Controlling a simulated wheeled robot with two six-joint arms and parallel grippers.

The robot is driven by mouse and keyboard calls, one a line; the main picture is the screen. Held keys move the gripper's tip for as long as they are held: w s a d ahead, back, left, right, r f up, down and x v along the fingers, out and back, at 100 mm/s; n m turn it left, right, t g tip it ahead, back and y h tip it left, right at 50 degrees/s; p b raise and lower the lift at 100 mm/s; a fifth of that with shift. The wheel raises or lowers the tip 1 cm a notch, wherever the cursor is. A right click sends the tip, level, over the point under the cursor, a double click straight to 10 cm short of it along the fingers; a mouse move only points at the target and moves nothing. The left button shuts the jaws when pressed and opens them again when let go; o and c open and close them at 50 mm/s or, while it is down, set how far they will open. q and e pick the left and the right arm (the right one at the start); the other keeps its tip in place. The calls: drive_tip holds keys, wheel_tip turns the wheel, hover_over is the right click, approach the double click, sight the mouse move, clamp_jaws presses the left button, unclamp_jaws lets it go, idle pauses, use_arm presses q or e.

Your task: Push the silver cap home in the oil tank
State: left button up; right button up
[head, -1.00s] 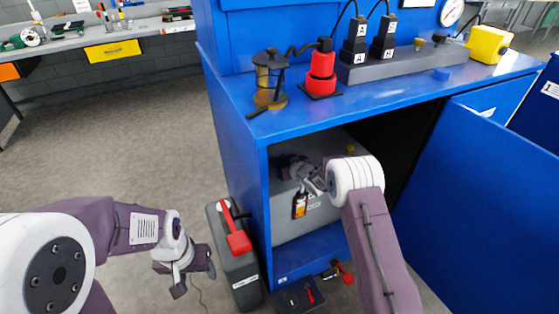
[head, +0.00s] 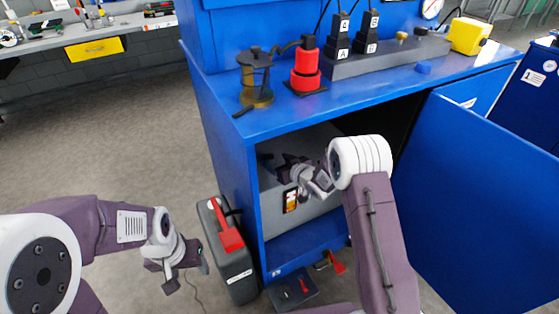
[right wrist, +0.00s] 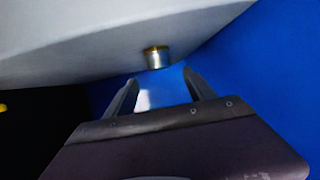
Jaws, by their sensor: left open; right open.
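The oil tank (head: 280,222) is a pale grey box inside the open blue cabinet. In the right wrist view its pale surface (right wrist: 75,40) fills the upper left. The silver cap (right wrist: 157,58) sits at the tank's edge there, a short cylinder with a brassy rim at its top. My right gripper (right wrist: 159,82) is open and empty, its two fingers apart just below the cap in that picture. In the head view my right gripper (head: 274,166) is inside the cabinet by the tank, and the cap cannot be made out. My left gripper (head: 188,277) is open and empty above the floor.
The blue cabinet door (head: 475,200) stands open at the right. A grey case with a red handle (head: 230,238) stands left of the cabinet. A dark box (head: 291,289) lies before it.

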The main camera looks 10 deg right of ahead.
drive_tip(key=shift+v, duration=0.9)
